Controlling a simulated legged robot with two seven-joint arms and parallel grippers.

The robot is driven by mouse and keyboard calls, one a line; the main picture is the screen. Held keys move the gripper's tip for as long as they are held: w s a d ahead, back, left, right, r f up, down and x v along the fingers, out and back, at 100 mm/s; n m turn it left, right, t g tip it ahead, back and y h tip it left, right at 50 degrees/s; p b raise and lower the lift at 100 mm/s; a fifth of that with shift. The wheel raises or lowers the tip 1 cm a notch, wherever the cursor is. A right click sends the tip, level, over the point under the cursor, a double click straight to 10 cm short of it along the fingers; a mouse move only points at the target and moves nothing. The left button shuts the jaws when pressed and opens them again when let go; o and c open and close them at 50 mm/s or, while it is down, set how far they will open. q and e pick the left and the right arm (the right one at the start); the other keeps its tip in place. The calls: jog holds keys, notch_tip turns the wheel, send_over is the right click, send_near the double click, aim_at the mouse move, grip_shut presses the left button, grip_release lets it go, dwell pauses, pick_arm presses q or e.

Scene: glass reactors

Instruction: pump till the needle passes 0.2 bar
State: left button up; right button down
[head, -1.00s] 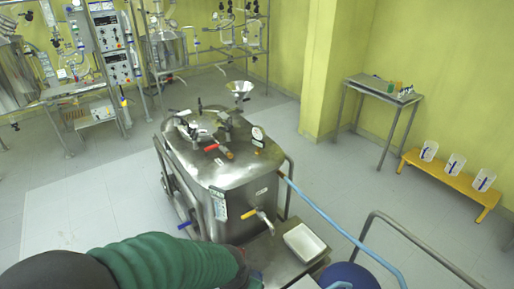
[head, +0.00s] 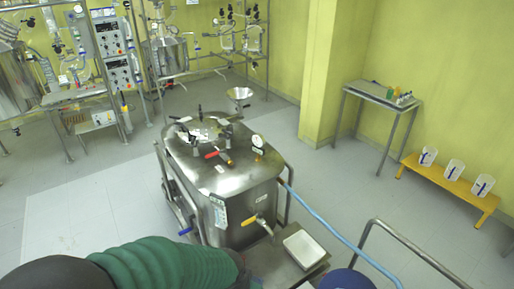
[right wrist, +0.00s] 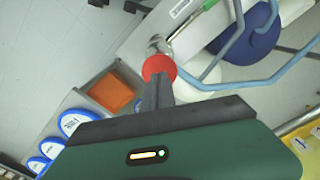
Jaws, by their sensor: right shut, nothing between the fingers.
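A steel vessel (head: 235,195) stands mid-picture in the head view. A small round gauge (head: 258,140) sits on its top; its needle is too small to read. In the right wrist view a red round knob (right wrist: 158,68) on a silvery stem lies just beyond the fingertips of my right gripper (right wrist: 159,84). The gripper is shut and empty; whether it touches the knob I cannot tell. My left gripper is not in view. No pump can be made out with certainty.
The vessel has a red-handled valve (head: 216,155) and a yellow-handled tap (head: 255,220). A blue hose (head: 325,217) runs right. A white tray (head: 304,250) stands beside the vessel. In the right wrist view, an orange block (right wrist: 112,94) and blue-lidded containers (right wrist: 72,122) lie left of the gripper.

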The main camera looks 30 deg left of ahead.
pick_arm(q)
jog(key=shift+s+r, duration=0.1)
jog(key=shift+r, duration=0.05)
pick_arm(e)
jog(key=shift+r, duration=0.15)
pick_arm(q)
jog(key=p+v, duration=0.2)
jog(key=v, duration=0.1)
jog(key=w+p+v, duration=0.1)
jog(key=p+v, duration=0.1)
jog(key=p, duration=0.1)
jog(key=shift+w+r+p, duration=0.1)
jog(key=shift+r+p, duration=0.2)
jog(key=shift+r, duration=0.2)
pick_arm(e)
notch_tip(320, 180, up, 6)
jog(key=shift+f, duration=0.1)
jog(key=shift+s, duration=0.1)
